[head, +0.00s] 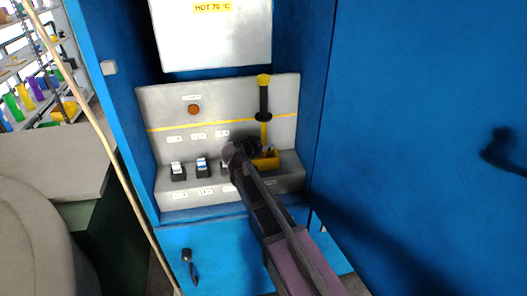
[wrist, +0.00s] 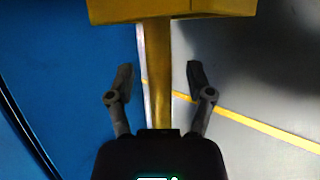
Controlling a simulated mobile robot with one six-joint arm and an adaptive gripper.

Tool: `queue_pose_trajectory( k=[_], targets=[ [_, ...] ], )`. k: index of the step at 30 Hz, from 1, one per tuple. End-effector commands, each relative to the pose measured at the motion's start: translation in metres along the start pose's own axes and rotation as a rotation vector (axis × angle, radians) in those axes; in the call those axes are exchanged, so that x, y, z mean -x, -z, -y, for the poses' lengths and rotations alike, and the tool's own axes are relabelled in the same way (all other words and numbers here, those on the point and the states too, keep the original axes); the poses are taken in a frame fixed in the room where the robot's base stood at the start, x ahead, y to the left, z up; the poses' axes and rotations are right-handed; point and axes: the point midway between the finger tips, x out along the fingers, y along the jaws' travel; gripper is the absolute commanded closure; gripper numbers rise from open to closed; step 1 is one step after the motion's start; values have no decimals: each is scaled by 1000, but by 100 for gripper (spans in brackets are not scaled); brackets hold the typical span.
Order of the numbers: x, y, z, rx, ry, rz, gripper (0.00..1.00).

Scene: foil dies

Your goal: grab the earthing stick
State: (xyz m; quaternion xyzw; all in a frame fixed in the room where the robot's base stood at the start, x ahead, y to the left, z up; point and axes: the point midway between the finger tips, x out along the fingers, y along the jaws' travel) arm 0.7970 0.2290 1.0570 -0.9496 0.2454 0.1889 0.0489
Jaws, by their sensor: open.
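The earthing stick (head: 264,99) stands upright at the right of the cabinet recess in the head view. It has a yellow top, a black grip with a round guard and a yellow shaft below. A yellow block (head: 267,162) is at its foot. In the wrist view the yellow shaft (wrist: 157,70) runs down from a yellow block (wrist: 175,9). My gripper (wrist: 161,80) is open, one finger on each side of the shaft in the picture, with gaps on both sides. Depth is hard to tell.
Black switches (head: 202,167) stand on the grey ledge left of my arm. A white box labelled "HOT 70 °C" (head: 212,38) hangs above. The blue side wall (head: 315,80) is close to the stick's right. A small dark handle (head: 188,266) is on the lower blue panel.

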Motion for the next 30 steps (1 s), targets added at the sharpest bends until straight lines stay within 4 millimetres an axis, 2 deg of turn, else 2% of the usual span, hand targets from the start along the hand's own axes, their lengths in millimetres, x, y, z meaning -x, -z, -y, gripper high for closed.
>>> queue_pose_trajectory(
  k=[6, 8, 13, 14, 30],
  targets=[
    [0, 0, 0, 0, 0, 0, 32],
    [0, 0, 0, 0, 0, 0, 47],
    [0, 0, 0, 0, 0, 0, 98],
    [0, 0, 0, 0, 0, 0, 100],
    [2, 3, 0, 1, 0, -1, 100]
  ],
)
